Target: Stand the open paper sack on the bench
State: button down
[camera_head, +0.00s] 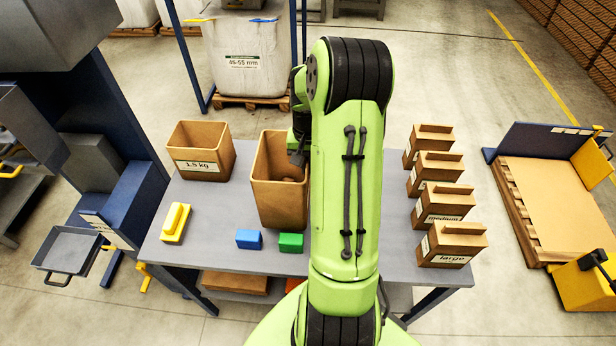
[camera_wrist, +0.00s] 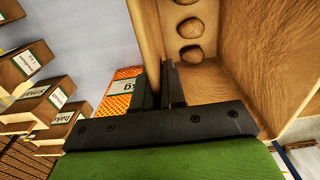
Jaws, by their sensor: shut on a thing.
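The open paper sack (camera_head: 279,203) is tall, brown and upright over the middle of the bench (camera_head: 222,213). I cannot tell whether its base touches the bench top. Its mouth faces up, and several potatoes (camera_wrist: 190,28) show inside it in the wrist view. My gripper is at the right side of the sack's rim, largely hidden by my arm in the head view. In the wrist view my gripper (camera_wrist: 172,88) is shut on the sack's wall (camera_wrist: 147,35), with the fingers on both sides of it.
A 1.5 kg box (camera_head: 201,152) stands left of the sack. A yellow item (camera_head: 175,222), a blue block (camera_head: 249,240) and a green block (camera_head: 291,243) lie in front. Several labelled boxes (camera_head: 452,243) line the right. An orange net bag (camera_wrist: 121,91) shows in the wrist view.

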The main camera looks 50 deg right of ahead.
notch_tip(320, 180, down, 5)
dwell(0.3)
jog(key=shift+f+b, duration=0.2)
jog(key=shift+b, duration=0.1)
jog(key=c, duration=1.2)
grip_release()
jog(key=shift+r, duration=0.1)
